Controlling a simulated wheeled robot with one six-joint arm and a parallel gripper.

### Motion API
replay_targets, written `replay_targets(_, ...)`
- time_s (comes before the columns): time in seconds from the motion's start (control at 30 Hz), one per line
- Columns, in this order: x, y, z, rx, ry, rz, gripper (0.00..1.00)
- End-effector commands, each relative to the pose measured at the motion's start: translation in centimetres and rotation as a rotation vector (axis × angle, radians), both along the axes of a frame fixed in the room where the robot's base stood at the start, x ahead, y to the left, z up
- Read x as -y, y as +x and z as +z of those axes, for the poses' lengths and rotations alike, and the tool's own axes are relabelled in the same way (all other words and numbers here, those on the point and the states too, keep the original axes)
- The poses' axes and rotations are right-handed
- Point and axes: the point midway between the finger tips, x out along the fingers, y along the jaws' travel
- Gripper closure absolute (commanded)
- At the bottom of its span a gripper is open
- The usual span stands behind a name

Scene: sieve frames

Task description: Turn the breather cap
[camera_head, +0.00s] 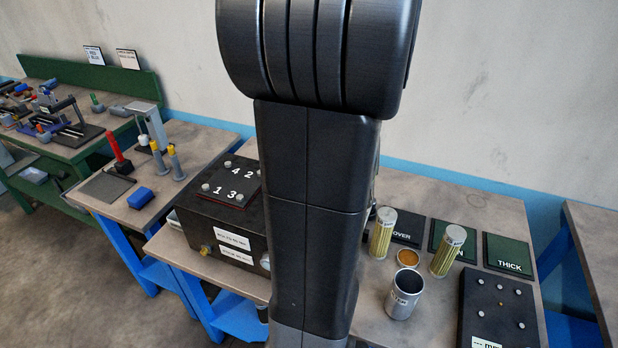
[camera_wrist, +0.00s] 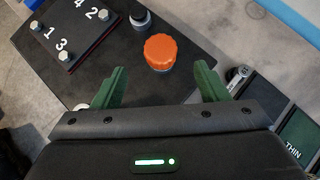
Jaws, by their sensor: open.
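The orange breather cap (camera_wrist: 160,50) shows in the wrist view, a ribbed round cap on top of the dark box (camera_wrist: 130,85). The cap sits upright, beyond and between my fingertips, apart from them. My gripper (camera_wrist: 158,80) is open with its two green fingers spread and nothing between them. In the head view the box (camera_head: 222,222) stands on the table left of my arm. The cap and my gripper are hidden there behind my arm.
A dark plate with numbered bolts (camera_wrist: 82,32) and a dark round fitting (camera_wrist: 141,18) are near the cap on the box. Filter cartridges (camera_head: 382,232), a metal cup (camera_head: 404,292) and green pads (camera_head: 507,254) stand to the right. A side table (camera_head: 188,138) holds tools at left.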

Motion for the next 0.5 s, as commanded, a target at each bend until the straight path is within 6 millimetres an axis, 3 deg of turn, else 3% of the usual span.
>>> replay_targets(0.03, -0.5, 0.6, -1.3, -0.005, 0.000, 0.004, 0.33)
replay_targets(0.2, -1.4, 3.0, -3.8, -0.004, 0.001, 0.004, 0.33)
replay_targets(0.5, -2.3, 5.5, -6.2, -0.001, 0.000, 0.000, 0.33)
